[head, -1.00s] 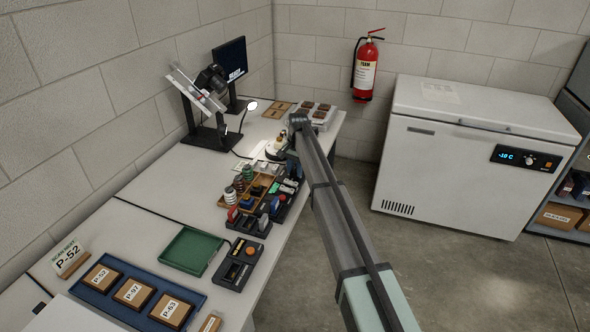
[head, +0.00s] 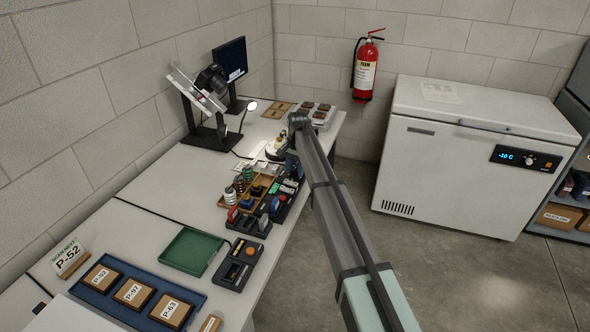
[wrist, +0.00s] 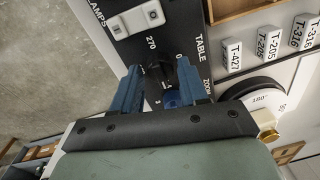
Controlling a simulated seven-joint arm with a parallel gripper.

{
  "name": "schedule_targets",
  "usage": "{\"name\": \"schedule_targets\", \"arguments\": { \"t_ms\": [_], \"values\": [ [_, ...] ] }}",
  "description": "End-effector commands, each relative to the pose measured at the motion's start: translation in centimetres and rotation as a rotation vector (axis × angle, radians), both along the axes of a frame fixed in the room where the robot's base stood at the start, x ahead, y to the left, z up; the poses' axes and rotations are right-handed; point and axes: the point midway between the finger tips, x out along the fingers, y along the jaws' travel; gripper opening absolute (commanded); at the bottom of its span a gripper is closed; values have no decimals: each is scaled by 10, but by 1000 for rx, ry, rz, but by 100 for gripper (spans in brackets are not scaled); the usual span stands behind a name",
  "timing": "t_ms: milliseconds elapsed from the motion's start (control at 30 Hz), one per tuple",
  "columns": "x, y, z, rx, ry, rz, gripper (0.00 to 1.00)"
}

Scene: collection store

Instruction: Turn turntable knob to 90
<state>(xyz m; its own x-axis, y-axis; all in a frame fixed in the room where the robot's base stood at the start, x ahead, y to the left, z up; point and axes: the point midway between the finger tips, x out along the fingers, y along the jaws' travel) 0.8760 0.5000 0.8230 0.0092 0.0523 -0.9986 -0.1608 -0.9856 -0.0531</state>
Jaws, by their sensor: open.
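In the wrist view the black control panel (wrist: 190,22) carries the label TABLE, with 270 and 0 printed around a dark knob (wrist: 152,76). My gripper (wrist: 159,66) has its two blue fingers apart, one on each side of the knob; I cannot tell whether they touch it. The knob's pointer is too dark to read. In the head view the turntable (head: 276,150) is beside my arm's end, which hides the knob.
A lamp switch (wrist: 136,20) is on the panel near the knob. In the head view, a wooden organizer (head: 232,200), a green tray (head: 188,250) and a camera stand (head: 207,138) occupy the bench.

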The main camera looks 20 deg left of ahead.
Motion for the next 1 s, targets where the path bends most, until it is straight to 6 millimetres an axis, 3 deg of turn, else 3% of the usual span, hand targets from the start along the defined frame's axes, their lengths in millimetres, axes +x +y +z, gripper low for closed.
{"name": "schedule_targets", "arguments": {
  "t_ms": [167, 600, 800, 1000],
  "values": [
    [0, -1, 23, 1, -1, 0, 43],
    [0, -5, 106, 1, -2, 0, 43],
    [-1, -7, 127, 1, -2, 0, 43],
    [-1, -7, 134, 0, 0, 0, 43]
  ]
}}
